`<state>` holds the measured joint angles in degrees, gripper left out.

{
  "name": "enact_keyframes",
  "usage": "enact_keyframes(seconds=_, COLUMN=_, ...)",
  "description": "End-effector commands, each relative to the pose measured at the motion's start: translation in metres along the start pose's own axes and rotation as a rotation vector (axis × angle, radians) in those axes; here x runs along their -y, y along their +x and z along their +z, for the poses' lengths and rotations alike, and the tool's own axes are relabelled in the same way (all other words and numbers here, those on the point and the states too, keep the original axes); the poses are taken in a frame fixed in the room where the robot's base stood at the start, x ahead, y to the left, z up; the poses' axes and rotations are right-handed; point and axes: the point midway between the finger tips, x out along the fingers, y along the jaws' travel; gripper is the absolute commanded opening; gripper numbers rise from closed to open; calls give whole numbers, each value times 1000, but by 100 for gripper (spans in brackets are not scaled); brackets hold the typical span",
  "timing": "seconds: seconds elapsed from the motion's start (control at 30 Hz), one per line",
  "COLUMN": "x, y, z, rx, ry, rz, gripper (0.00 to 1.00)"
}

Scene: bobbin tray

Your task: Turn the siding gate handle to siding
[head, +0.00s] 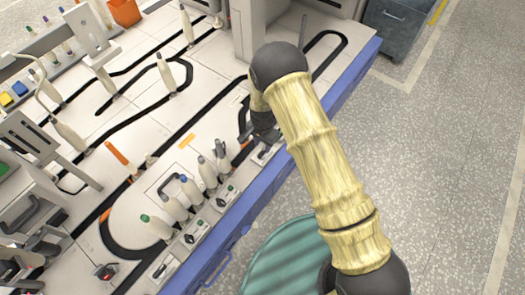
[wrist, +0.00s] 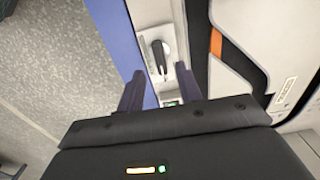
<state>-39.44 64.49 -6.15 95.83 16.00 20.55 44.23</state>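A black lever handle (wrist: 160,58) on a pale plate sits just beyond my gripper's fingertips in the wrist view, roughly in line with the gap between them. I cannot read any label that names it as the siding gate handle. My gripper (wrist: 158,80) is open and empty, its two dark fingers apart. In the head view my gripper (head: 262,135) is at the table's front edge, partly hidden by my arm; a handle plate (head: 264,155) shows beside it. An orange bar (wrist: 215,42) lies by the black track, right of the handle in the wrist view.
More small handle plates (head: 190,238) line the blue front edge (head: 240,212). Several bobbins (head: 172,207) stand left of my gripper, close to the edge. A teal round thing (head: 280,260) stands below the table on the grey floor.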

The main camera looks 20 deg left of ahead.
Motion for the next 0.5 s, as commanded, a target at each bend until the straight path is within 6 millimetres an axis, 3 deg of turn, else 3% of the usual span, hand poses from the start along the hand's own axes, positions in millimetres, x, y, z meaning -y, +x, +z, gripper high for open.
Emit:
enact_keyframes(seconds=0.03, x=-1, y=13, z=0, rx=2, ry=0, rz=2, gripper=35)
enact_keyframes(seconds=0.2, x=0, y=35, z=0, rx=0, ry=0, rz=0, gripper=35)
enact_keyframes(seconds=0.5, x=0, y=42, z=0, rx=0, ry=0, rz=0, gripper=35)
